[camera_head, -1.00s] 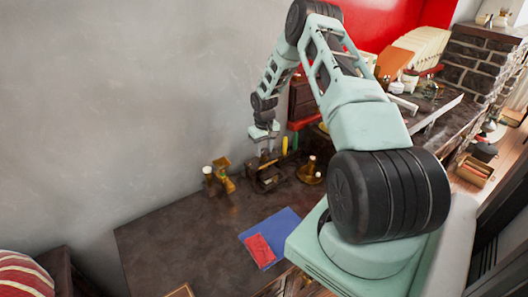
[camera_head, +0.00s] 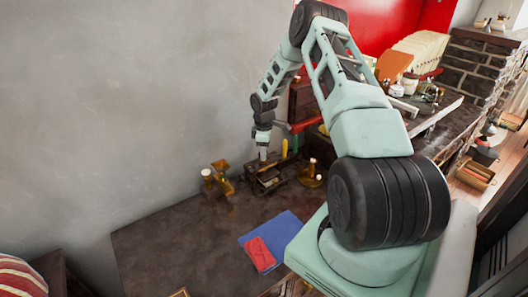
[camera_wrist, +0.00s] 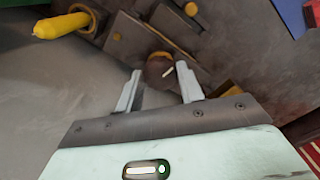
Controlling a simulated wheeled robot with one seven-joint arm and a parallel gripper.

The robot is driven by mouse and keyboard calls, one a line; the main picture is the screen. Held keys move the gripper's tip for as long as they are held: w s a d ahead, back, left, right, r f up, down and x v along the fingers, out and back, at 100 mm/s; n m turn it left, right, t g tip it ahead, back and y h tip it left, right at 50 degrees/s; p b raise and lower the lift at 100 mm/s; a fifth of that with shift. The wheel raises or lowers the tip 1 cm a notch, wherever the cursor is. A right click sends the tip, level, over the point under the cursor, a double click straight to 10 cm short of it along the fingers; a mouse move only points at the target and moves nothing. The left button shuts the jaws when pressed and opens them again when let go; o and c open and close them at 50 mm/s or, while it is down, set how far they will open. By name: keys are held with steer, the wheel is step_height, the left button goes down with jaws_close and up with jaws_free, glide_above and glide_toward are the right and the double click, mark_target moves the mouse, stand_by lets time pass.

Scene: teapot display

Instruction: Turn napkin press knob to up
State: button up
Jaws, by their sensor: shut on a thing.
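The napkin press (camera_head: 268,180) is a dark block-like device with brass-coloured parts, standing on the dark tabletop near the wall. Its knob (camera_wrist: 158,68) is round and brown with a short white mark, seen in the wrist view between my fingertips. My gripper (camera_wrist: 158,80) is shut on the knob, one finger on each side. In the head view my gripper (camera_head: 263,155) points down onto the press, and the knob is too small to make out there.
Brass-and-white pieces (camera_head: 217,178) stand left of the press, and another brass piece (camera_head: 311,174) stands right of it. A yellow handle (camera_wrist: 62,24) is close by. A blue sheet (camera_head: 285,230) with a red cloth (camera_head: 260,254) lies in front. The left tabletop is clear.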

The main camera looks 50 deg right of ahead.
steer(key=shift+r+n, duration=0.1)
steer(key=shift+n, duration=0.8)
steer(key=o, duration=1)
step_height(320, 180, up, 17)
steer(key=b, duration=0.3)
steer(key=shift+r, duration=0.15)
